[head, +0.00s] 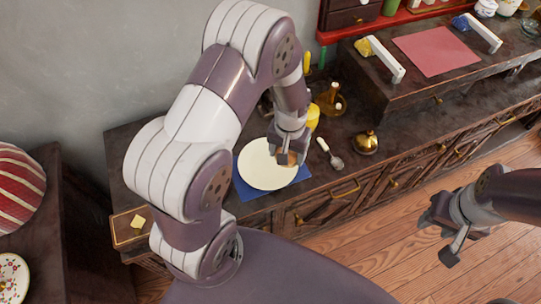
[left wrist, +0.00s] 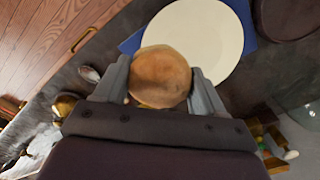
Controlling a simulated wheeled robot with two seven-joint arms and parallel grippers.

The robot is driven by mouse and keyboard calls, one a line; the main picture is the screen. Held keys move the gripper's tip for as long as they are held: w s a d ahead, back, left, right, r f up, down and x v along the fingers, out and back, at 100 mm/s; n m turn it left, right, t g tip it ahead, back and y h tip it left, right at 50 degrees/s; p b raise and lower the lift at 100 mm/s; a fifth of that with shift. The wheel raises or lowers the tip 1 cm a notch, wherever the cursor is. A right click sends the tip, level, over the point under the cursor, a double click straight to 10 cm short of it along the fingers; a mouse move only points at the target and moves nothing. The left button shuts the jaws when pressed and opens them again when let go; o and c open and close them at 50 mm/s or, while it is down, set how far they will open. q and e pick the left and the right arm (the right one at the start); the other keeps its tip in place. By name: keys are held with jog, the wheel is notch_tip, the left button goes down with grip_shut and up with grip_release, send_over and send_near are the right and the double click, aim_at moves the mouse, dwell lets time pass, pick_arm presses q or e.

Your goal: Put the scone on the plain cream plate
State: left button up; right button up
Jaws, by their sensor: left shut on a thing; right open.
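The scone (left wrist: 160,76) is round and golden brown, held between the fingers of my left gripper (left wrist: 158,90) in the left wrist view. In the head view a bit of the scone (head: 287,158) shows under my left gripper (head: 288,155), at the right side of the plain cream plate (head: 260,172). The plate lies on a blue mat on the dark cabinet top and also shows in the left wrist view (left wrist: 205,35). I cannot tell whether the scone touches the plate. My right gripper (head: 452,238) is open and empty over the floor at the right.
A spoon (head: 332,154) lies right of the plate, with a brass pot (head: 368,142) beyond it. A yellow object (head: 312,117) and a brass item (head: 331,101) stand behind.

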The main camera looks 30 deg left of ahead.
pick_arm(q)
send_over(268, 164)
jog(key=f, duration=0.3)
jog(key=shift+w+d+f, duration=0.1)
jog(key=shift+d+f, duration=0.1)
jog(key=shift+f, duration=0.05)
jog(key=f, duration=0.3)
jog(key=shift+a+f, duration=0.2)
jog(key=shift+f, duration=0.4)
jog(key=shift+f, duration=0.2)
jog(key=o, duration=1)
jog(key=shift+o, duration=0.2)
jog(key=shift+r, duration=0.1)
